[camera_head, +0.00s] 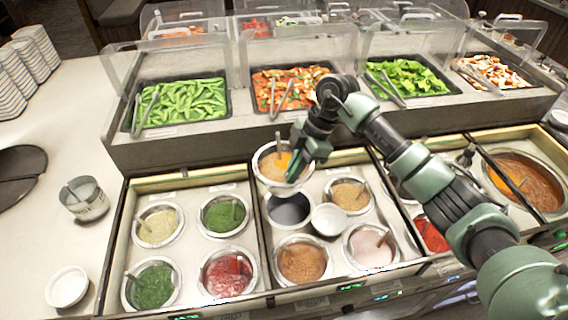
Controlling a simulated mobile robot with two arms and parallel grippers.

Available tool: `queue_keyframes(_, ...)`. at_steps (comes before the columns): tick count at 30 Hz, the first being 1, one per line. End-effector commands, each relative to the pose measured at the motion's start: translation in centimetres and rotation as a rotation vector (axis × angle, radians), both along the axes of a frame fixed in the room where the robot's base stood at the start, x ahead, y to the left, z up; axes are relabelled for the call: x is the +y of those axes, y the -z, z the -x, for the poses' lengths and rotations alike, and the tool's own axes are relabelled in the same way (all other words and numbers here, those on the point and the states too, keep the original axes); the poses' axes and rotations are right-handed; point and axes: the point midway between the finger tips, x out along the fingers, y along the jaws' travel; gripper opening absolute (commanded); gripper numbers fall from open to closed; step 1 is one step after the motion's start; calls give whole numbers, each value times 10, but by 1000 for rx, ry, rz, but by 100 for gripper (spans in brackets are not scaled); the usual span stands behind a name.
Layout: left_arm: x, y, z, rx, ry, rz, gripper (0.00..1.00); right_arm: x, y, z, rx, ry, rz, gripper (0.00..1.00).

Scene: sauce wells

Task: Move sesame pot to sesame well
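A metal pot (272,183) with tan-orange contents and a spoon, seemingly the sesame pot, is held up behind the middle of the counter. My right gripper (294,168) is shut on the right side of its rim. The pot hangs above and slightly behind an open dark well (288,209), seemingly the sesame well. The pot looks roughly level, and its lower edge is clear of the well's opening. The fingers partly hide the pot's right side. My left gripper is not in view.
A small white bowl (329,219) sits right beside the open well. Several filled sauce pots surround it, including a green one (223,214), a brown one (301,262) and a tan one (349,195). Trays of vegetables under clear guards stand behind. The left counter has free room.

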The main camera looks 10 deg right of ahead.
Motion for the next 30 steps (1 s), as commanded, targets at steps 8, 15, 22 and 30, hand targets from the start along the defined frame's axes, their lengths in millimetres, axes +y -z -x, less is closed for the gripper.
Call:
queue_keyframes(8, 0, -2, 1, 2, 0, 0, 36, -6, 7, -2, -8, 147, -6, 0)
queue_keyframes(15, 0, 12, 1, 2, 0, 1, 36, -6, 22, -2, -7, 149, -6, 0)
queue_keyframes(22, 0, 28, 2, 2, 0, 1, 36, -6, 40, -2, -6, 147, -7, 0)
queue_keyframes(30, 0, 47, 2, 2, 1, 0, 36, -6, 60, -2, -6, 147, -7, 0)
